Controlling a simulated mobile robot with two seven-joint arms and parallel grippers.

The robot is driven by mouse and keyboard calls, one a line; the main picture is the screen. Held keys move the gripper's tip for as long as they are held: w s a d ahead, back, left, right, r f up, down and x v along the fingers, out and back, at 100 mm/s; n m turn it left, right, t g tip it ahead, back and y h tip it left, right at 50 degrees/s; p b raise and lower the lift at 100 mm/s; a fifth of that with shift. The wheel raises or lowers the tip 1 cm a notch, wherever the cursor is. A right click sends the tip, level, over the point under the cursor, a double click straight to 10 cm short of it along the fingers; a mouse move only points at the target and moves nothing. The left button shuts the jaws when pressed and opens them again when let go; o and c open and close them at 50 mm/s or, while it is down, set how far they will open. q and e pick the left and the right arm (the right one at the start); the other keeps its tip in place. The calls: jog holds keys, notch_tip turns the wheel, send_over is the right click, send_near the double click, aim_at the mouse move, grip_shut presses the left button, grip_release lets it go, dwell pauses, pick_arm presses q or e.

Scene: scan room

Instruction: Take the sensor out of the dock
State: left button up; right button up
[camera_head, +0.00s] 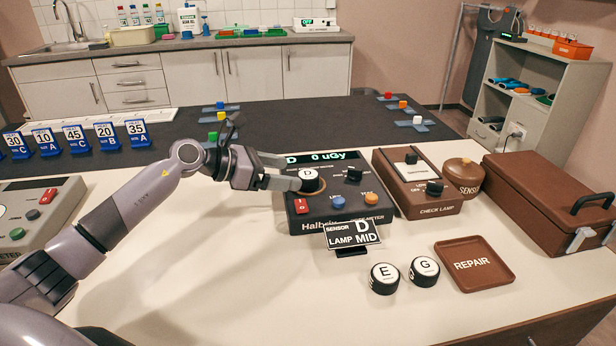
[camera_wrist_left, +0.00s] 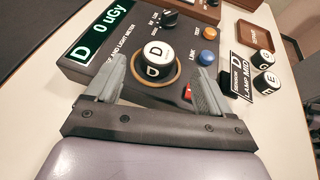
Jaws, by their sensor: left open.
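The sensor marked D (camera_head: 308,178) is a black and white round knob-like piece. It sits upright in the round dock on the dark dose and light meter (camera_head: 340,208), whose display reads D 0 uGy. It also shows in the left wrist view (camera_wrist_left: 157,60). My left gripper (camera_head: 292,180) reaches in from the left and is open. Its two fingers point at the sensor, one toward each side, with gaps showing in the wrist view. Nothing is between the fingertips but the sensor. My right gripper is not in view.
A sign reading sensor D, lamp MID (camera_head: 353,234) stands before the meter. Sensors E (camera_head: 384,278) and G (camera_head: 424,271) and a brown REPAIR tray (camera_head: 474,265) lie at front right. The check lamp box (camera_head: 417,183) stands close right of the meter.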

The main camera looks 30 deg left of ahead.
aim_at(304, 175)
pick_arm(q)
jog(key=shift+p+x, duration=0.35)
jog(key=shift+x, duration=2.3)
jog(key=shift+a, duration=0.15)
jog(key=c, duration=1.2)
